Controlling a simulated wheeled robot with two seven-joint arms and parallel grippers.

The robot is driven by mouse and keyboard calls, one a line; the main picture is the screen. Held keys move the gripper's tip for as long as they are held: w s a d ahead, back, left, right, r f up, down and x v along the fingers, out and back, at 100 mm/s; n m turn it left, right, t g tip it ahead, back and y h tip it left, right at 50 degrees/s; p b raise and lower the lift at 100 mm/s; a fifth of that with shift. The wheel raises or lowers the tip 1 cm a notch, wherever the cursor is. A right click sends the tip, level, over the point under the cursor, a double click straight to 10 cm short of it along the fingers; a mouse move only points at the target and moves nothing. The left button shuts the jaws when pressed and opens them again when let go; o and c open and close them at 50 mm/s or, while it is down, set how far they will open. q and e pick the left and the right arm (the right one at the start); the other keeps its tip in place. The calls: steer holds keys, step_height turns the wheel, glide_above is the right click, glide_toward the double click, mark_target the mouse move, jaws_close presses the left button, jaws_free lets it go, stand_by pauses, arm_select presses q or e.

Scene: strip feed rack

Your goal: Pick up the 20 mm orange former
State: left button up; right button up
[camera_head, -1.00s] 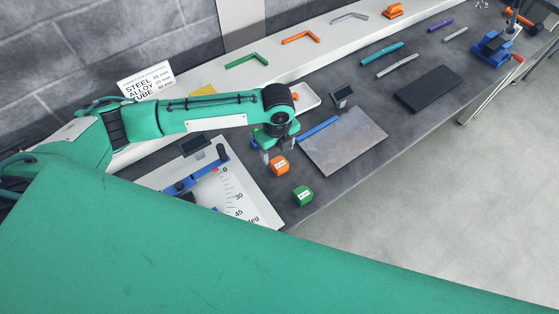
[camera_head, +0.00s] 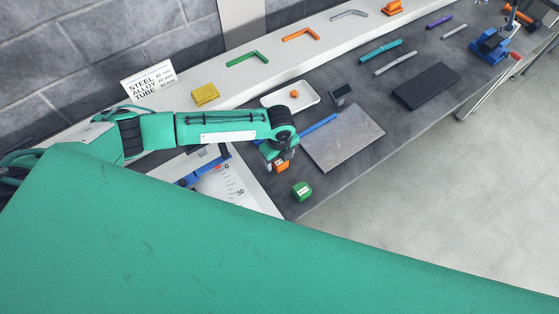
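The orange former (camera_head: 281,168) is a small orange block with a pale label on the dark bench, beside the grey plate (camera_head: 342,138). I cannot read its size. My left gripper (camera_head: 278,162) is right over it, pointing down, with its fingers around its upper part. The gripper hides part of the block, and I cannot tell whether the fingers press on it. A green former (camera_head: 301,190) stands apart, nearer the bench's front edge. My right gripper is not in view.
A white angle board (camera_head: 237,188) lies to the left, partly hidden by my arm. Behind are a white tray (camera_head: 308,96) with a small orange piece, a small display (camera_head: 341,94) and a yellow block (camera_head: 206,94). A blue bar (camera_head: 319,129) lies along the plate.

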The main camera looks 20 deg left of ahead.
arm_select(q)
steer(key=c, duration=1.1)
steer(key=shift+r, duration=0.2)
